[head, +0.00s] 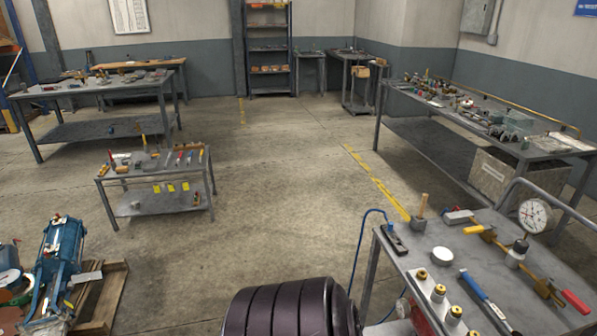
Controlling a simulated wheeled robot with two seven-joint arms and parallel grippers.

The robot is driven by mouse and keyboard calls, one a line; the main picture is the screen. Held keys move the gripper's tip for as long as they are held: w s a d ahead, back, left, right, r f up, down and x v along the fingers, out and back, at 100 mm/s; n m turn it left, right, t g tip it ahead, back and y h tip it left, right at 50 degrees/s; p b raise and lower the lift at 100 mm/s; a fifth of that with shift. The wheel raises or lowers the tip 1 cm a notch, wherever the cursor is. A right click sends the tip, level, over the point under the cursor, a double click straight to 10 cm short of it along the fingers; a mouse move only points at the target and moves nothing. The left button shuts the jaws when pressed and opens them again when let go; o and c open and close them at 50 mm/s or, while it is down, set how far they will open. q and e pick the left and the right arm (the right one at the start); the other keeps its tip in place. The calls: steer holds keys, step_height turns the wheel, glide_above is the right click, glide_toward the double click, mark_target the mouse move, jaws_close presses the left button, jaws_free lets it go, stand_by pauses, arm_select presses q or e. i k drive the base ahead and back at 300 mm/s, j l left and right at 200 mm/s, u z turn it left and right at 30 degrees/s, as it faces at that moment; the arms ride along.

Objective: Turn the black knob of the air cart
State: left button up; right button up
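A grey metal cart (394,277) at the lower right looks like the air cart. A blue hose (358,250) loops up at its left edge, near a small dark fitting (396,242) on the top. A round white dial gauge (534,216) stands at the right of the top. I cannot pick out the black knob with certainty; the cart's lower part is cut off by the frame. Neither of my grippers is in view.
Tools and brass fittings (438,292) cover the cart top. A dark ribbed cylinder (270,310) stands left of it. A blue pump (62,250) sits on a wooden pallet (103,300) at left. Low table (130,178) and benches (470,145) stand farther off. The middle floor is clear.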

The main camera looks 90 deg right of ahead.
mark_target(521, 246)
steer(key=z, duration=4.25)
